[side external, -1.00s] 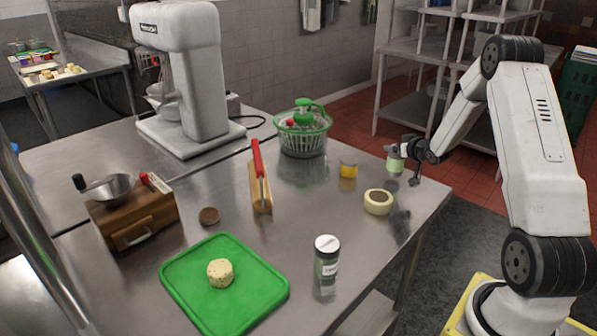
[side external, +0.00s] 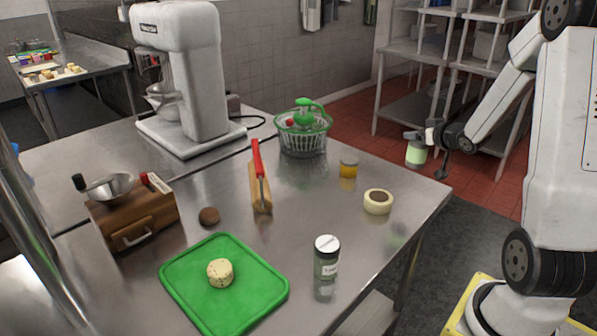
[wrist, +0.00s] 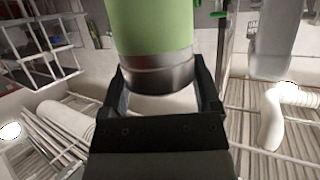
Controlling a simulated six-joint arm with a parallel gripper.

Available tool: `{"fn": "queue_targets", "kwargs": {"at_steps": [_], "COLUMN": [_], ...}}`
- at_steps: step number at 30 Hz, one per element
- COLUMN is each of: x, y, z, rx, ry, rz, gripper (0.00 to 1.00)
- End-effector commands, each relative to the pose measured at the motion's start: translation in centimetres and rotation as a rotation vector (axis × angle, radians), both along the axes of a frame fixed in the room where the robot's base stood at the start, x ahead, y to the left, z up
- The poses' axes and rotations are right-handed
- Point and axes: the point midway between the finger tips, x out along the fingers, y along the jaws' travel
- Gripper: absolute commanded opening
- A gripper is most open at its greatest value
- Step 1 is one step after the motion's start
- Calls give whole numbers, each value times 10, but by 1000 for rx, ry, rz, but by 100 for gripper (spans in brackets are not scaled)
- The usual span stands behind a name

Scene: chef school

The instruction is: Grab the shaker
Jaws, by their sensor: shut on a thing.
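The shaker (side external: 416,154) has a light green body and a grey metal top. It is held in the air past the right edge of the steel table, clear of the tabletop. My gripper (side external: 432,137) is shut on it near its metal end. In the wrist view, the shaker's green body (wrist: 150,28) and metal band fill the upper middle, with my gripper's dark fingers (wrist: 165,90) on both sides of the metal part.
The steel table (side external: 300,215) holds a glass jar with a white lid (side external: 326,262), a small yellow jar (side external: 348,168), a round cream-coloured item (side external: 378,201), a green board (side external: 245,290) and a salad spinner (side external: 303,135).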

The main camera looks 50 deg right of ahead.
Motion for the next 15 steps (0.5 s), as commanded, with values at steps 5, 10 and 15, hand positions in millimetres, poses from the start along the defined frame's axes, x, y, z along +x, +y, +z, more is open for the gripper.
{"fn": "queue_targets", "kwargs": {"at_steps": [5, 10, 15], "x": [-15, -23, -26], "y": [11, 17, 20], "z": [9, 13, 15], "rx": [-2, 0, -1], "ry": [-3, -2, -2], "rz": [-1, -1, 0], "gripper": [9, 9, 9]}}
